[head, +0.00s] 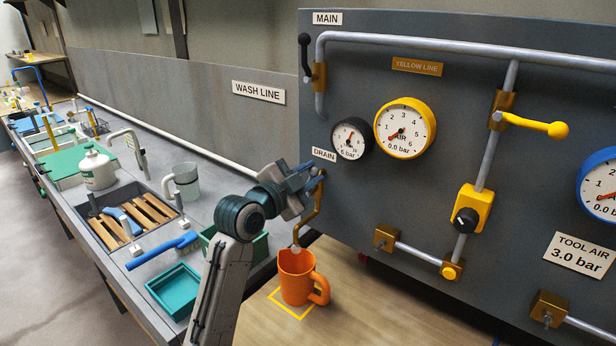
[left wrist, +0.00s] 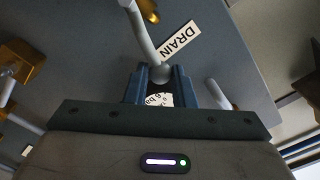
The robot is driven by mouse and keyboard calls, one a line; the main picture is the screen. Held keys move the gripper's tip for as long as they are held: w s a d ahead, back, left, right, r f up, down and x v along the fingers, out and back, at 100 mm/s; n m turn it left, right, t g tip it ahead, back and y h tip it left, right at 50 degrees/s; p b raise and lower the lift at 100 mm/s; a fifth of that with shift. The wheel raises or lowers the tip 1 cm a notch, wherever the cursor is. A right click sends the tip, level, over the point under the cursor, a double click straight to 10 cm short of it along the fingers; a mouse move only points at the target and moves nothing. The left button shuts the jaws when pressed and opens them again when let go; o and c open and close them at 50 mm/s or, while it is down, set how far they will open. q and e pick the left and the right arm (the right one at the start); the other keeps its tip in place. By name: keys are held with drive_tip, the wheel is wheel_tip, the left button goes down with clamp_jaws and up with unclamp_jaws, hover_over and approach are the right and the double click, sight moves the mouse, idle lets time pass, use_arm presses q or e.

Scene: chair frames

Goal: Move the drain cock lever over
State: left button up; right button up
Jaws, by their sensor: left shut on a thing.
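The drain cock sits on the grey panel below the DRAIN label (head: 324,155), with a brass pipe (head: 312,212) bending down from it. My left gripper (head: 314,178) is at the cock and hides most of the lever in the head view. In the left wrist view the pale grey lever (left wrist: 143,35) ends in a ball, which lies between the fingertips of my left gripper (left wrist: 161,82). The gripper is shut on the lever's ball end. The DRAIN label also shows there, beside the lever (left wrist: 179,41). My right gripper is not in view.
An orange jug (head: 297,282) stands below the pipe on a yellow-marked square. A small black-rimmed gauge (head: 351,139) and a yellow gauge (head: 405,127) are to the right. The MAIN lever (head: 304,52) is above. A teal tray (head: 175,290) and sink lie left.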

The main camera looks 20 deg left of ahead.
use_arm(q)
drive_tip(key=shift+d+f, duration=0.15)
drive_tip(key=shift+f, duration=0.05)
drive_tip(key=shift+s+d+f, duration=0.2)
drive_tip(key=shift+d+f, duration=0.05)
drive_tip(key=shift+d, duration=0.2)
drive_tip(key=shift+s+d+f, duration=0.2)
drive_tip(key=shift+d+f, duration=0.05)
drive_tip(key=shift+d, duration=0.15)
drive_tip(key=shift+s+d+f+b, duration=0.25)
drive_tip(key=shift+d+f+b, duration=0.45)
drive_tip(key=shift+d+f, duration=0.1)
drive_tip(key=shift+s+d+f+b, duration=0.1)
drive_tip(key=shift+d+f+b, duration=0.1)
drive_tip(key=shift+f+b, duration=0.25)
drive_tip(key=shift+s+d+f+b, duration=0.1)
drive_tip(key=shift+d+f+b, duration=0.1)
drive_tip(key=shift+f, duration=0.35)
